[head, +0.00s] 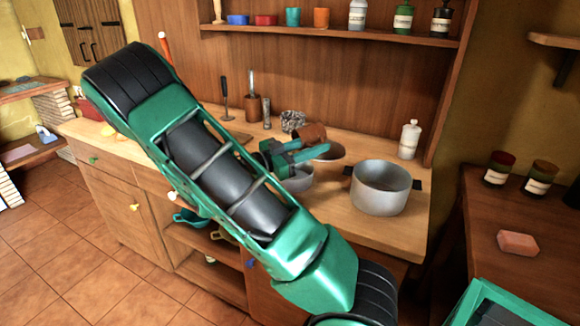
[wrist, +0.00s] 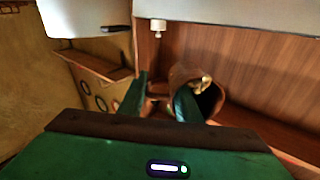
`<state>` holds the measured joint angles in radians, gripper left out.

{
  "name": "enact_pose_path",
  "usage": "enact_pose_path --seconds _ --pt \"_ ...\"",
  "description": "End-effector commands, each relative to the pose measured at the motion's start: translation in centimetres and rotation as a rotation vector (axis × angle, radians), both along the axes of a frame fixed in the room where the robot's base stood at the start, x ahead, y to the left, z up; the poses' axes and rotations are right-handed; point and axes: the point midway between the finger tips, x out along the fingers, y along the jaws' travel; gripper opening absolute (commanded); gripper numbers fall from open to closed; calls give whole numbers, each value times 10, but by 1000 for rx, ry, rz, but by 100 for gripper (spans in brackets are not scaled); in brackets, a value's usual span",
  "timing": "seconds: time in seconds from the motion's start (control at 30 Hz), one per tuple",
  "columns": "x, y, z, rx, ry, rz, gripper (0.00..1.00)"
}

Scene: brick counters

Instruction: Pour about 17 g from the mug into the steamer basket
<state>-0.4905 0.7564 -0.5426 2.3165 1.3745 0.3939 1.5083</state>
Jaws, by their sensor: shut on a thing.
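The brown mug (head: 311,133) is held tilted over the counter in the head view. In the wrist view the mug (wrist: 207,82) shows its open mouth, with something pale tan inside. My gripper (head: 308,149) is shut on the mug; its green fingers (wrist: 160,100) show in the wrist view, one partly against the mug. Below the gripper is a grey metal vessel (head: 297,181), partly hidden by my arm. I cannot tell surely which is the steamer basket. No falling contents are visible.
A large grey pot (head: 380,190) with dark handles stands to the right on the counter. A white bottle (head: 409,140) stands behind it. A utensil holder (head: 253,108) and a dark grey textured object (head: 293,121) are near the back wall. The counter's front right is clear.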

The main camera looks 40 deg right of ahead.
Motion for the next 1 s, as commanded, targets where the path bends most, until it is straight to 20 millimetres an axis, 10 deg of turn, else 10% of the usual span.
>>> enact_pose_path --seconds 1.0 --pt "1 2 10 -72 21 0 0"
